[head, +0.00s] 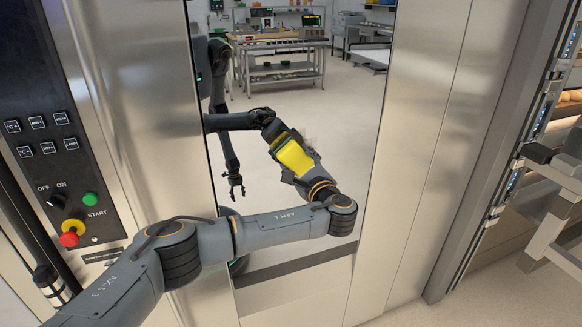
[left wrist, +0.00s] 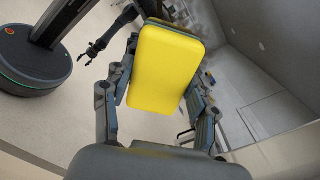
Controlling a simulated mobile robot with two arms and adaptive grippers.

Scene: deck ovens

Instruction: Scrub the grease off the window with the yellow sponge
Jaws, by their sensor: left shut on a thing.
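The window (head: 345,130) is a tall glass pane in a steel door, mirroring the room and my own body. My left gripper (head: 297,162) is shut on the yellow sponge (head: 293,155), in front of the glass. In the left wrist view the sponge (left wrist: 166,66) sits between the two fingers with its broad yellow face showing. A faint brownish smear (head: 308,139) shows beside the sponge's upper right; the sponge and gripper may hide more of it. I cannot tell whether the sponge touches the glass. My right gripper appears only as a small reflection.
A control panel (head: 45,150) with START and red stop buttons is at the left. Steel door frame (head: 420,130) borders the glass on the right. Racks with a metal handle (head: 555,200) stand at the far right. The tables in the glass are reflections.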

